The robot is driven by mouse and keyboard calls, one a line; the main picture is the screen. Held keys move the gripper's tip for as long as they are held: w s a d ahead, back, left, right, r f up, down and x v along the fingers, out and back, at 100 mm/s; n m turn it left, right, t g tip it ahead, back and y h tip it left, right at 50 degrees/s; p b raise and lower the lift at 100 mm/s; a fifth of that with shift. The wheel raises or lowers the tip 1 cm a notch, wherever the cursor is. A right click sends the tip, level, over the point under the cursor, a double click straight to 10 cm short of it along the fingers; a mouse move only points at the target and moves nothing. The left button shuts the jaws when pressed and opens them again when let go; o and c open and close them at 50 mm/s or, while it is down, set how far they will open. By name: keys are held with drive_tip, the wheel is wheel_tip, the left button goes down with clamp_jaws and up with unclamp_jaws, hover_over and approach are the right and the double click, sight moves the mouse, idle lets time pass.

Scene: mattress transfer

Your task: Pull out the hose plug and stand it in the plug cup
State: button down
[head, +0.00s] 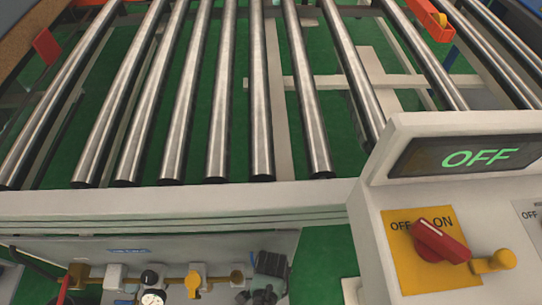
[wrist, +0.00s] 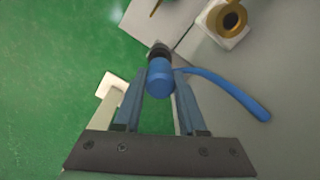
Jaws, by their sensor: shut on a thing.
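In the wrist view, my gripper (wrist: 158,95) is shut on the blue hose plug (wrist: 160,74), with one finger on each side. The plug has a dark tip and looks apart from the fittings around it. A short blue hose (wrist: 230,92) runs from it to the right. A brass ring with a dark hole (wrist: 231,18) sits on a pale block at the upper right, clear of the plug. I cannot tell whether this is the hose socket or the plug cup. In the head view I cannot make out the blue plug or identify the plug cup.
In the head view, a panel carries a gauge (head: 152,298), a yellow valve (head: 193,284) and brass piping (head: 237,278). A roller conveyor (head: 215,100) lies above it. A control box (head: 440,200) at right reads OFF, with a red knob (head: 440,241). Green floor shows beside the panel.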

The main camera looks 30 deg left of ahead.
drive_tip(key=shift+f+b, duration=1.05)
drive_tip(key=shift+f, duration=0.35)
drive_tip(key=shift+c, duration=2)
unclamp_jaws()
wheel_tip(320, 180, up, 13)
drive_tip(key=p, duration=0.5)
drive_tip(key=shift+p, duration=0.3)
